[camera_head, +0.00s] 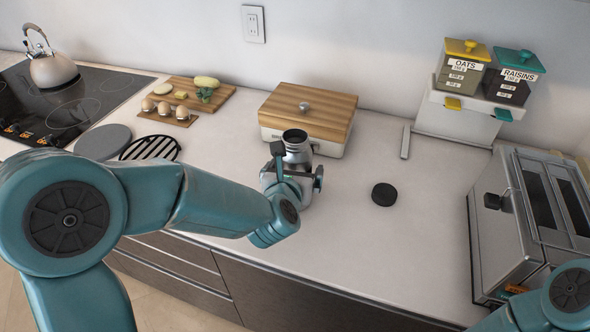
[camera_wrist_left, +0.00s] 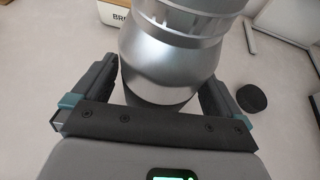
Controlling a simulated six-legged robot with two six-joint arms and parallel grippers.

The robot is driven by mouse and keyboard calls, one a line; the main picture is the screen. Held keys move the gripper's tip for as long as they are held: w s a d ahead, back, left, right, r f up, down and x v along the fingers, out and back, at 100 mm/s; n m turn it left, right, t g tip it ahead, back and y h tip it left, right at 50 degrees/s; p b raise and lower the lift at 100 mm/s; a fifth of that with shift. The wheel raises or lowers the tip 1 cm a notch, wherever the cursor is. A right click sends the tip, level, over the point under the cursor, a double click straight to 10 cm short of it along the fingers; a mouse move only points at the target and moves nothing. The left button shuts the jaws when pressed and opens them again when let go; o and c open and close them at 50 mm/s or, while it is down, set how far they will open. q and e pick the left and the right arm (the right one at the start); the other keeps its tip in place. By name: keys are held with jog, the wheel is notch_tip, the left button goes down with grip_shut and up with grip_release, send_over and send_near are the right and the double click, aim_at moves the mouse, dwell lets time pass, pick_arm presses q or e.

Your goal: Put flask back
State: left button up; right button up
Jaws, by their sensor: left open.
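The silver metal flask (camera_head: 297,152) stands on the counter in front of the bread box, its dark mouth open at the top. It fills the upper middle of the left wrist view (camera_wrist_left: 170,50). My left gripper (camera_head: 296,170) is at the flask, with its jaws open and one finger on each side of the body. In the left wrist view the gripper (camera_wrist_left: 158,88) has the flask between its fingers. Whether they touch it I cannot tell. A round black lid (camera_head: 384,194) lies on the counter to the right, also in the left wrist view (camera_wrist_left: 251,98). My right gripper is out of view.
A bread box (camera_head: 335,118) with a wooden lid stands behind the flask. The toaster oven (camera_head: 510,225) is at the right, the oats and raisins dispensers (camera_head: 460,118) at the back right. A trivet (camera_head: 150,148), egg holder and cutting board lie left. The counter right of the flask is mostly clear.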

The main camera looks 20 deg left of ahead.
pick_arm(q)
jog(key=v, duration=1.2)
jog(key=shift+r, duration=0.1)
